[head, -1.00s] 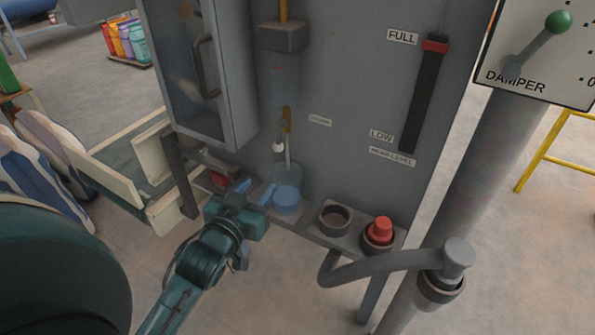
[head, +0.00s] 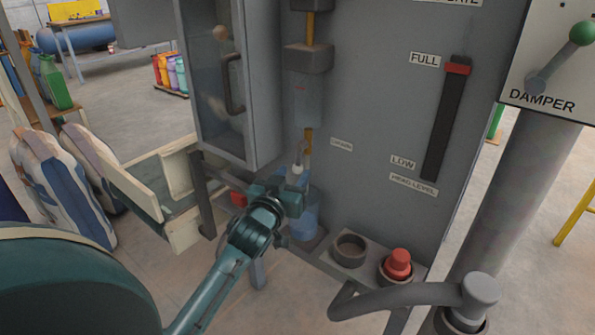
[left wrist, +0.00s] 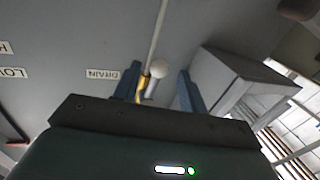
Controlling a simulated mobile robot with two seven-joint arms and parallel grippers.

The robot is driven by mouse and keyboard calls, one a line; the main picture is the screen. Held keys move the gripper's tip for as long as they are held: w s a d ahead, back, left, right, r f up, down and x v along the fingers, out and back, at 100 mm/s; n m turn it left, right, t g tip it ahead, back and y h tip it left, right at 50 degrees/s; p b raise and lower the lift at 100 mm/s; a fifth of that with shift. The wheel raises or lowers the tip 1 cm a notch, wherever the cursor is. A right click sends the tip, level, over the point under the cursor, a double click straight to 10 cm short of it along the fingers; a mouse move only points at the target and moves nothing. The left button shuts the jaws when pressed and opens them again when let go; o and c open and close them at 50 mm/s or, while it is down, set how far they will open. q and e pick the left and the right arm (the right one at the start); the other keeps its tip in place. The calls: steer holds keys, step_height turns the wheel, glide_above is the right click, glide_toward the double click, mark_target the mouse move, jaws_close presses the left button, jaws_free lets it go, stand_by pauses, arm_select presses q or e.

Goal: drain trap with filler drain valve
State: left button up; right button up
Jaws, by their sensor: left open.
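The filler's drain valve is a small white ball knob (head: 297,169) on a yellow fitting below the clear trap bowl (head: 308,103). In the left wrist view the knob (left wrist: 158,71) lies between the two blue fingers, near their tips, with the DRAIN label (left wrist: 102,75) to the left. My left gripper (head: 288,184) is open around the knob, and I cannot tell whether a finger touches it. A blue translucent cup (head: 304,218) stands below the valve on the ledge, partly hidden by the gripper. My right gripper is not in view.
An empty round holder (head: 349,250) and a red button (head: 397,263) sit on the ledge to the right. A grey cabinet door with a handle (head: 233,85) stands left of the trap. A thick grey pipe (head: 410,293) bends in front at lower right.

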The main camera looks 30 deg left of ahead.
mark_target(296, 172)
arm_select(q)
steer(key=shift+x, duration=1.75)
jaws_close()
